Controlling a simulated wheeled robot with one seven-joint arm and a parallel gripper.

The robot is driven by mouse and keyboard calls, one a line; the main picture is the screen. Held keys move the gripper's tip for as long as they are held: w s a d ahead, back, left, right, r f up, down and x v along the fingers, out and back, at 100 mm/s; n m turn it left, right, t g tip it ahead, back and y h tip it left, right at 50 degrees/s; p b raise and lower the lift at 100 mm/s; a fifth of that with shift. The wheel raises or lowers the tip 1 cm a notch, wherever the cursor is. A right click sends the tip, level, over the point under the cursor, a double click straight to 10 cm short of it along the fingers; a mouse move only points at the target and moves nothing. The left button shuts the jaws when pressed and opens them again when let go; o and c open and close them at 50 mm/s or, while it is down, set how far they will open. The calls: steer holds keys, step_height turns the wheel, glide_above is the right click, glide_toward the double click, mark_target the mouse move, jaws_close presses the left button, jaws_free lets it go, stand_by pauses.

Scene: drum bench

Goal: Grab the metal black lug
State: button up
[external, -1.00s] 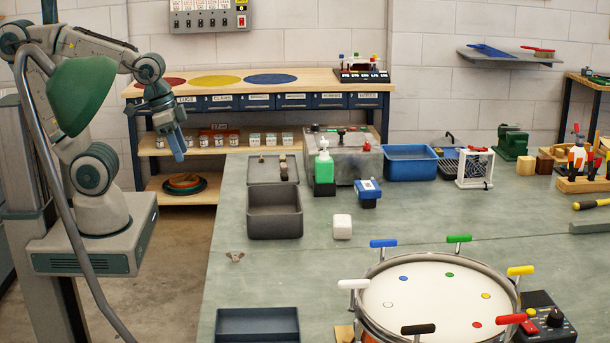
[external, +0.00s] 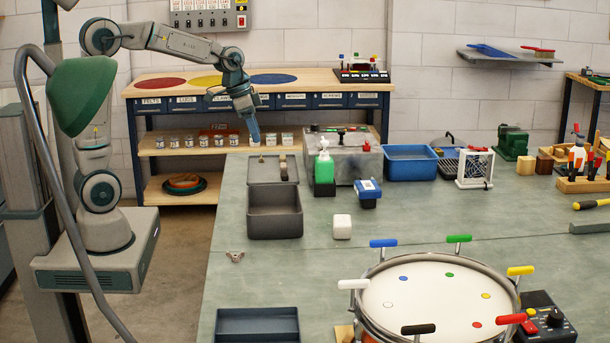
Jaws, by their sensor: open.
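The drum (external: 435,300) stands at the front of the bench with coloured T-handles around its rim. One T-handle is black (external: 417,329), at the drum's near side, its lower part cut off by the picture's edge. No other part is plainly a black lug; a small dark piece (external: 283,166) and a tan piece (external: 262,159) near the grey lid are too small to identify. My gripper (external: 255,140) is open, pointing down by the bench's back left edge, far from the drum. Its fingertips are small here, and nothing shows between them.
A dark grey bin (external: 274,222), a green bottle (external: 324,172), a white cube (external: 342,227) and a blue-topped block (external: 368,190) stand on the bench. A small metal wing piece (external: 235,256) lies near the left edge. A blue tub (external: 410,164) stands behind.

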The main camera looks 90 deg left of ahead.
steer(key=w+a+f+b, duration=0.1)
steer(key=w+a+f, duration=0.25)
steer(key=a, duration=0.65)
steer(key=b, duration=0.2)
glide_toward(284, 173)
steer(key=f, duration=0.2)
steer(key=f+t, duration=0.1)
steer(key=shift+w+d+f+n+p, duration=0.1)
steer(key=shift+w+n+p, duration=0.2)
steer(key=shift+w, duration=0.05)
steer(key=shift+p+x, duration=0.6)
steer(key=shift+x, duration=2.05)
steer(key=shift+s, duration=0.1)
steer(key=c, duration=0.8)
